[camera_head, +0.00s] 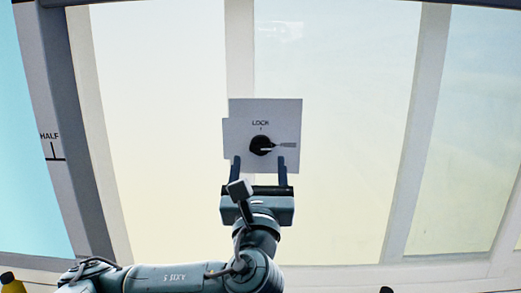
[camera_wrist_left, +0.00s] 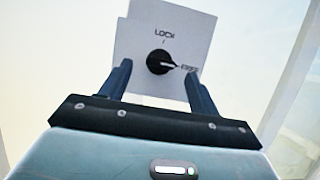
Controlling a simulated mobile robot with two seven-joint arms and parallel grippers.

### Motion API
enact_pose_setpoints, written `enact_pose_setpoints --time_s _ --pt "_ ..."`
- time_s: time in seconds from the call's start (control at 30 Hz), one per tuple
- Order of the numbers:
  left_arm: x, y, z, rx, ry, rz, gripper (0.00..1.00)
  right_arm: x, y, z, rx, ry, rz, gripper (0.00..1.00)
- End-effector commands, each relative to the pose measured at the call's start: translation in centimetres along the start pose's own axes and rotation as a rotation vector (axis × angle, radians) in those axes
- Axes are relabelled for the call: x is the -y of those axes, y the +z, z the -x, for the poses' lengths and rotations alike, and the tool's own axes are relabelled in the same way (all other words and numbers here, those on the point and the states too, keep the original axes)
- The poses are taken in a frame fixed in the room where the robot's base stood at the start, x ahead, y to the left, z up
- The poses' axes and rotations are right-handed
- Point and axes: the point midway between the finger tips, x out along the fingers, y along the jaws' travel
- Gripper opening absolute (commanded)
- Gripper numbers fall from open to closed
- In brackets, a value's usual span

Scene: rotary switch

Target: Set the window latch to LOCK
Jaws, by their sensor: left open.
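The window latch is a black rotary knob (camera_head: 261,146) on a white plate (camera_head: 290,112) fixed against the window frame. The word LOCK and a tick mark are printed above the knob. The knob's light pointer line faces right, towards a small dark mark, not up at LOCK. The left wrist view also shows the knob (camera_wrist_left: 160,62) and its pointer facing right. My left gripper (camera_head: 259,162) is open, its two fingers apart in front of the plate, just below and either side of the knob. It holds nothing. My right gripper is not in view.
Pale window panes (camera_head: 335,60) with light vertical frame bars (camera_head: 414,130) surround the plate. A grey post marked HALF (camera_head: 50,150) stands at the left. A yellow object with a dark top (camera_head: 12,283) shows at the bottom left corner.

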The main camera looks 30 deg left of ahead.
Motion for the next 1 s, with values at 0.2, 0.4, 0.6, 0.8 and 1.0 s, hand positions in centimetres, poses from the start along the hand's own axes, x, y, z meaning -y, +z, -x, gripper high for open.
enact_pose_setpoints --time_s 0.2,0.4,0.6,0.8,1.0 --pt "0.0 0.2 -3.4 0.001 0.001 -0.002 0.62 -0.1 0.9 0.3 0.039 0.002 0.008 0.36" --pt "0.0 0.0 -4.5 -0.001 -0.001 0.001 0.62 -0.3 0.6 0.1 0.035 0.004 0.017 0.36" --pt "0.1 -0.1 -4.5 -0.001 -0.002 0.001 0.62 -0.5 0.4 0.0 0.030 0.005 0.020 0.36" --pt "0.1 -0.1 -4.5 -0.001 -0.002 0.001 0.50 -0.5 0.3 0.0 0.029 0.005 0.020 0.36" --pt "0.1 -0.1 -4.5 -0.001 -0.002 0.001 0.33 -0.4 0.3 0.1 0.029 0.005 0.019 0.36"
